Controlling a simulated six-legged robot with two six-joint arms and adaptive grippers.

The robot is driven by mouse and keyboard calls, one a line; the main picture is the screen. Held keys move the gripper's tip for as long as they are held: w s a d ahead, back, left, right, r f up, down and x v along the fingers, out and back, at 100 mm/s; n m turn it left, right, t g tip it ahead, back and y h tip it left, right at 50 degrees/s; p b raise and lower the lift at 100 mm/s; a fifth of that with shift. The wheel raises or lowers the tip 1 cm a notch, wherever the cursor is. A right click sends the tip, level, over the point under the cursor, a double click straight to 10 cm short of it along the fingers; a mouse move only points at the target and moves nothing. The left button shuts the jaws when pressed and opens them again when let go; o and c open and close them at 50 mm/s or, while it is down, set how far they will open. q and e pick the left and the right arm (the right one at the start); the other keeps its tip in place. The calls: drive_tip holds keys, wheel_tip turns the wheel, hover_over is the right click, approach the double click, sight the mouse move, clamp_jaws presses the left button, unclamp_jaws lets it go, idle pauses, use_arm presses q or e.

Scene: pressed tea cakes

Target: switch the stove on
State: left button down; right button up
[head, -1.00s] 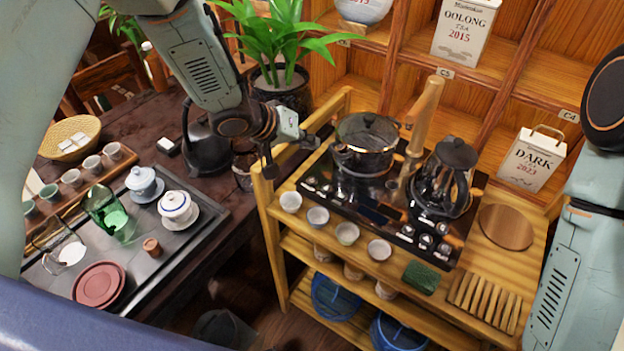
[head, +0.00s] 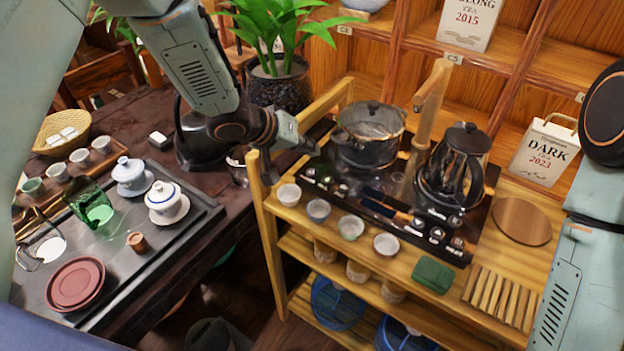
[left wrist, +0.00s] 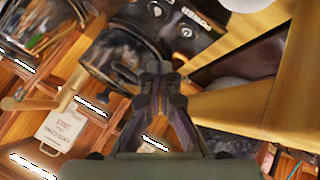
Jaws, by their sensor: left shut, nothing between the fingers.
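The stove (head: 398,215) is a black double-burner panel on a wooden cart, with small knobs along its front edge. A lidded glass pot (head: 368,133) stands on its left side and a dark glass kettle (head: 452,170) on its right side. My left gripper (head: 314,149) is shut and empty, just beyond the cart's left post, near the stove's left end. In the left wrist view, its closed fingers (left wrist: 162,80) are in front of the pot (left wrist: 125,50). The stove panel (left wrist: 185,25) shows a "POWER" label and knobs there. My right gripper is out of view.
The cart's wooden post (head: 268,215) and rail stand close beside my left gripper. Small cups (head: 318,210) line the cart's front, with a green block (head: 433,275) to their right. A potted plant (head: 280,85) stands behind my left arm. A tea tray (head: 190,225) lies left.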

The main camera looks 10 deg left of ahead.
sight(309, 173)
use_arm(q)
drive_tip(key=shift+f+b, duration=0.3)
drive_tip(key=shift+f, duration=0.3)
wheel_tip(309, 173, down, 2)
drive_tip(key=shift+b, duration=0.3)
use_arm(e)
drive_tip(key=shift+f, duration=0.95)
use_arm(q)
drive_tip(key=shift+f, duration=0.25)
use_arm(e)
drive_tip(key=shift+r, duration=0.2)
use_arm(q)
drive_tip(key=shift+f, duration=0.2)
